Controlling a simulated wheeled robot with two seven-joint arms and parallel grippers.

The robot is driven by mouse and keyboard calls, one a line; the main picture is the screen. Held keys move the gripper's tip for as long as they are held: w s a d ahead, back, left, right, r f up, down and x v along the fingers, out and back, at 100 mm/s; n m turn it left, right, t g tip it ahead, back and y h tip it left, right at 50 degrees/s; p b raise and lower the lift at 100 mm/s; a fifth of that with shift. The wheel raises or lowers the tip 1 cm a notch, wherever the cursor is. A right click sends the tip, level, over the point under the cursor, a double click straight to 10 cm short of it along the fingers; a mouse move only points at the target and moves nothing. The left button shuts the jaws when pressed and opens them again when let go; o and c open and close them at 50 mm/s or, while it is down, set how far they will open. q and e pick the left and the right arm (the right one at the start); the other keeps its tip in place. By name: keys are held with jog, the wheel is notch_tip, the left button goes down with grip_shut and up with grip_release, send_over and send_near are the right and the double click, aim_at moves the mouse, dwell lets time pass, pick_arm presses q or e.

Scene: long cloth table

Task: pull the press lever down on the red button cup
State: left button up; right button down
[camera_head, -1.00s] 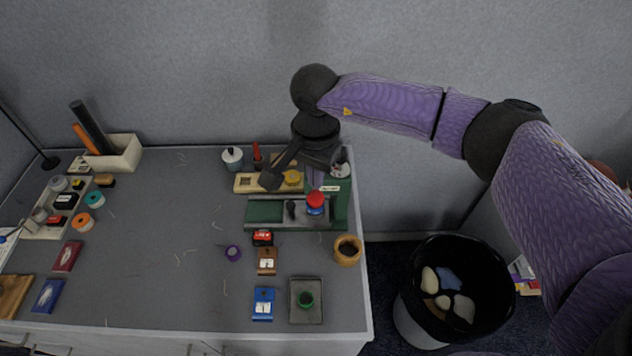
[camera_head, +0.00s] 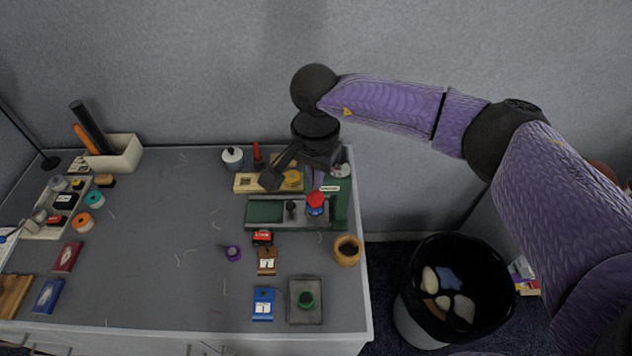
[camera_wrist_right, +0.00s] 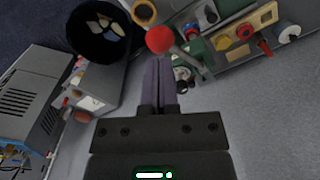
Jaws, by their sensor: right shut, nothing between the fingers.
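The press (camera_head: 340,205) stands at the table's right edge, with a green base and a green upright. A red ball knob (camera_head: 316,198) shows over its plate; in the right wrist view the knob (camera_wrist_right: 159,39) sits on the end of a thin lever rod. A part with blue on it (camera_head: 316,210) shows just under the knob, mostly hidden, so I cannot tell its full shape. My right gripper (camera_head: 317,178) is shut and empty, pointing down behind the knob. In the wrist view its purple fingertips (camera_wrist_right: 160,62) are very near the knob; contact is unclear. My left gripper is not in view.
A wooden block with a yellow piece (camera_head: 292,178) lies behind the press. A wooden cup (camera_head: 347,250) and a grey tray with a green piece (camera_head: 305,316) stand in front. A black bin (camera_head: 456,290) stands right of the table. The table's middle is mostly clear.

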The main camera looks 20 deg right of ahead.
aim_at(316, 200)
jog(key=shift+f, duration=0.1)
jog(key=shift+f+b, duration=1.3)
jog(key=shift+s+a+f+b, duration=0.1)
jog(key=shift+s+f+b, duration=0.2)
jog(key=shift+f+b, duration=0.35)
jog(key=shift+s+a+f+b, duration=0.1)
jog(key=shift+s+f+b, duration=0.25)
jog(key=shift+f, duration=0.6)
jog(key=f+b, duration=0.2)
jog(key=f, duration=0.1)
jog(key=shift+s+a+b, duration=0.1)
jog(key=shift+s+b, duration=0.2)
